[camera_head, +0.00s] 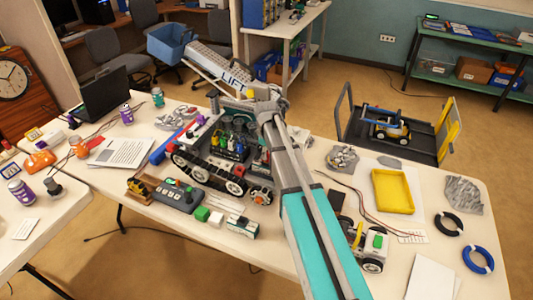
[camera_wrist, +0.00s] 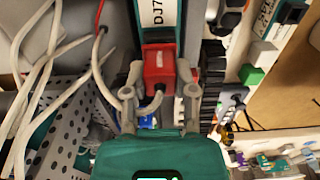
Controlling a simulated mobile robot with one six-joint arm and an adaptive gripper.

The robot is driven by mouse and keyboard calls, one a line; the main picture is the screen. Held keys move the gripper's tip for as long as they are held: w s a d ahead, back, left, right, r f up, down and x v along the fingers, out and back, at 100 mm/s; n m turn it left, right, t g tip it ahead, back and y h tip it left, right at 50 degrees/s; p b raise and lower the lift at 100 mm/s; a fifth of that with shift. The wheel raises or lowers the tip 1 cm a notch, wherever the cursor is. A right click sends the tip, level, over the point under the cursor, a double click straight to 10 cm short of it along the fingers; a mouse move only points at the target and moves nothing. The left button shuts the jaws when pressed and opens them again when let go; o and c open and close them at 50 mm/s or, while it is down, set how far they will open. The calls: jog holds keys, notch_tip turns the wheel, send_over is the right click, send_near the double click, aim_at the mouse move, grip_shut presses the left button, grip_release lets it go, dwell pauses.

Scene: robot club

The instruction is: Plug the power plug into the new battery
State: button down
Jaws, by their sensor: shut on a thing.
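In the wrist view my gripper (camera_wrist: 160,92) is shut on a red power plug (camera_wrist: 160,68), one grey finger on each side of it. A grey cable (camera_wrist: 150,108) curves from the plug's near end. In the head view my arm reaches over the tracked robot (camera_head: 232,186), and the plug is hidden.
White loose cables (camera_wrist: 38,75) and a perforated metal plate (camera_wrist: 65,120) lie left of my gripper in the wrist view. In the head view a control box (camera_head: 178,196), a yellow tray (camera_head: 392,191) and a small wheeled robot (camera_head: 372,250) share the white table.

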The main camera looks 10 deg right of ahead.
jog(key=shift+s+f+b, duration=0.1)
jog(key=shift+f+b, duration=0.25)
dwell(1.7)
jog(key=shift+c, duration=1.7)
grip_release()
jog(key=shift+r, duration=0.1)
jog(key=shift+r+p, duration=2.9)
jog(key=shift+p, duration=0.15)
jog(key=s+m, duration=1)
jog(key=s, duration=1.2)
jog(key=shift+s+a+m, duration=0.15)
jog(key=shift+a+m, duration=0.2)
jog(key=shift+m, duration=0.05)
